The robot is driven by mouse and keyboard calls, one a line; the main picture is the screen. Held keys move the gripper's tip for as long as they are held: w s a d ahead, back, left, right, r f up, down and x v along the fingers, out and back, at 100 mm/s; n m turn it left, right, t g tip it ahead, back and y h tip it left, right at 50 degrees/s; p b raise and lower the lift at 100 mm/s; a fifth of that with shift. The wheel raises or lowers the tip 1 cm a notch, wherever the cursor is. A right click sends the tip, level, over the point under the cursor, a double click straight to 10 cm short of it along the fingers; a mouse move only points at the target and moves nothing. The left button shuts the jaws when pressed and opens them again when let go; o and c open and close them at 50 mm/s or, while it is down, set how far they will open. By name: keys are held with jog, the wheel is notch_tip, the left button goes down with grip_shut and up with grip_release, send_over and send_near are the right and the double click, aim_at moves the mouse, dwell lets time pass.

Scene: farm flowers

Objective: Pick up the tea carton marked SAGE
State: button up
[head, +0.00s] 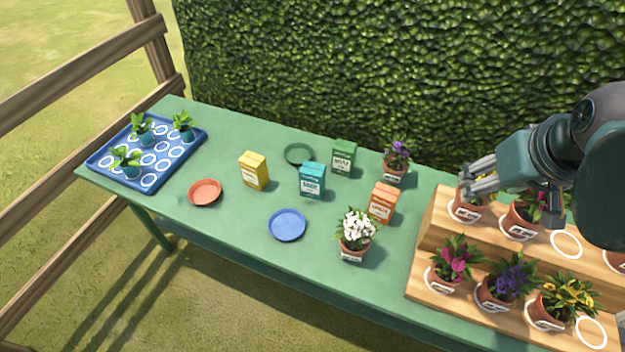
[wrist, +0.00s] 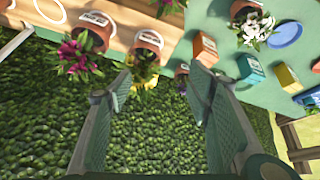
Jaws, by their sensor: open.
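The teal tea carton marked SAGE (head: 312,180) stands upright on the green table (head: 240,230), near its middle. In the wrist view a teal carton (wrist: 250,70) shows to the right of my fingers. My gripper (head: 474,180) is at the right in the head view, above the wooden stepped stand, well apart from the carton. In the wrist view my gripper (wrist: 158,95) is open, with nothing between its fingers.
Yellow (head: 253,171), green (head: 344,157) and orange (head: 382,203) cartons stand around the SAGE carton. A white-flowered pot (head: 355,235) and purple-flowered pot (head: 396,160) are near. Red (head: 205,192), blue (head: 287,225) and dark green (head: 299,153) saucers lie on the table. A wooden stand (head: 428,245) holds flowerpots.

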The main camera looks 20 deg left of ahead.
jog(key=w+a+r+n+g+p, duration=0.2)
jog(key=w+a+n, duration=0.2)
jog(key=w+a, duration=0.45)
jog(key=n+g+p, duration=0.4)
jog(key=n, duration=0.7)
send_over(313, 168)
notch_tip(313, 168, down, 6)
jog(key=shift+h, duration=0.4)
notch_tip(313, 168, down, 22)
jog(key=shift+f+b, duration=0.1)
jog(key=shift+b, duration=0.2)
jog(key=shift+f, duration=0.2)
jog(key=shift+f, duration=0.15)
jog(key=shift+f, duration=1.15)
